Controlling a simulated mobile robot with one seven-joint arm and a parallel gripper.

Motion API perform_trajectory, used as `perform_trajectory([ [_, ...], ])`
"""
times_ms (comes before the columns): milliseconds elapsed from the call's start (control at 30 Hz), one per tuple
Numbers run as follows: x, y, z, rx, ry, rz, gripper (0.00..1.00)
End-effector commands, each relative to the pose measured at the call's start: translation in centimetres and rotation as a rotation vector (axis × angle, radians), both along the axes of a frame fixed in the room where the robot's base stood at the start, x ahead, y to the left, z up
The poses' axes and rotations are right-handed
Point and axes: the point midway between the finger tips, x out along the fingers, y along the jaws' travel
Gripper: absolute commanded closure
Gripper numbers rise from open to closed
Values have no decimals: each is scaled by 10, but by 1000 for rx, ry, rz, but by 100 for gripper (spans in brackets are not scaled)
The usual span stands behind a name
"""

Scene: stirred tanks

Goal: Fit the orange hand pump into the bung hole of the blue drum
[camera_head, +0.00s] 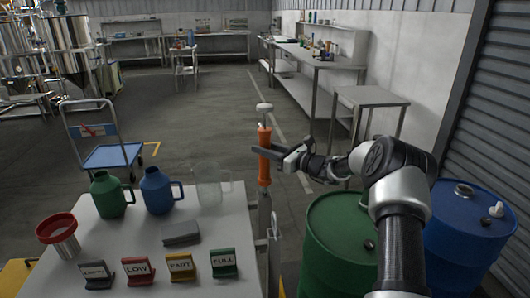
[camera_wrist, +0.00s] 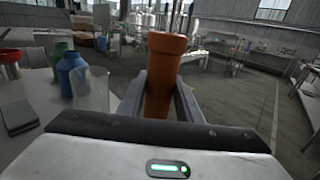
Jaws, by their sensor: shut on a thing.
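The orange hand pump (camera_head: 264,155) is upright in my gripper (camera_head: 268,150), with its white handle on top. My gripper is shut on its orange body, at the right edge of the white table. The wrist view shows the orange pump body (camera_wrist: 163,75) between the two fingers. The pump's lower end is hard to make out in the head view. The blue drum (camera_head: 468,235) stands at the far right, partly behind my arm. Its top shows a dark round opening (camera_head: 464,190) and a small white fitting (camera_head: 496,210). The pump is well left of this drum.
A green drum (camera_head: 335,245) stands between the pump and the blue drum, partly under my arm. The white table (camera_head: 150,235) holds a green jug (camera_head: 108,195), a blue jug (camera_head: 158,190), a clear jug (camera_head: 208,188) and several label signs. The floor beyond is open.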

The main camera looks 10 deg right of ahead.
Motion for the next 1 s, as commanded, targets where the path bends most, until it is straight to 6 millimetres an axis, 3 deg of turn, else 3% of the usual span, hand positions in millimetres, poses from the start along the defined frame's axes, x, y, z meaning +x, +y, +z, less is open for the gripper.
perform_trajectory([
  [1000,0,2,87,3,-4,3,86],
])
